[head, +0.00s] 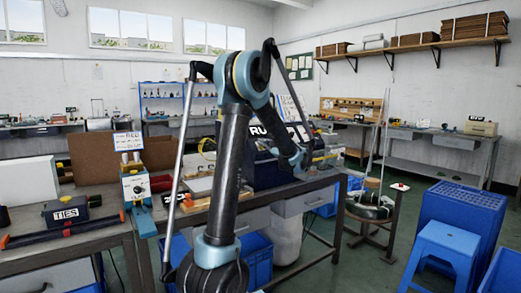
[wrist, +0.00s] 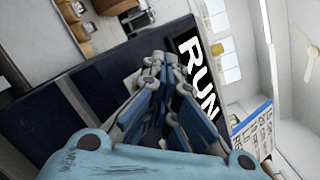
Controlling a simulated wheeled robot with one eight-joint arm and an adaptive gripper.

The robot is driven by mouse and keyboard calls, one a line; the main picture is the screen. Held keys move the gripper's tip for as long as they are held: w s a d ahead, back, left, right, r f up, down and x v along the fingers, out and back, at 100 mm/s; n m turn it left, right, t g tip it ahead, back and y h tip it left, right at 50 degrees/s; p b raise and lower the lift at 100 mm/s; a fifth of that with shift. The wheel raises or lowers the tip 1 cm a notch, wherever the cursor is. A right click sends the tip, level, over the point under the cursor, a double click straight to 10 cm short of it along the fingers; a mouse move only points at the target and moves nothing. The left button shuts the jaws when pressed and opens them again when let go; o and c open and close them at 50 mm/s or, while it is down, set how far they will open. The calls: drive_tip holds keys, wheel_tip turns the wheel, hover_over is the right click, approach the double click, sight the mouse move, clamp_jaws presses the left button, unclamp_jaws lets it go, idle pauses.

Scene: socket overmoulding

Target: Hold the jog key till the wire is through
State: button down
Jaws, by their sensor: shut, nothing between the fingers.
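The dark navy machine (head: 268,172) with a black-and-white RUN sign (head: 300,132) stands on the bench, partly behind my arm. In the wrist view its dark body (wrist: 40,125) fills the left and middle, and the RUN sign (wrist: 198,80) is just right of my fingers. My gripper (wrist: 160,60) is shut and empty, its fingertips together in front of the machine. I cannot tell whether they touch it. I cannot make out the jog key.
A TIES box (head: 66,211) and a small blue-and-white device (head: 135,187) stand on the left bench. A blue stool (head: 446,240) and a blue crate (head: 462,212) stand at the right.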

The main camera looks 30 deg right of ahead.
idle(0.7)
drive_tip(key=shift+s+r, duration=0.55)
drive_tip(key=shift+s, duration=0.05)
drive_tip(key=shift+d, duration=0.1)
drive_tip(key=s+r, duration=0.3)
drive_tip(key=shift+s+d+r, duration=0.1)
drive_tip(key=shift+s+r, duration=0.1)
drive_tip(key=shift+s, duration=0.1)
idle(0.6)
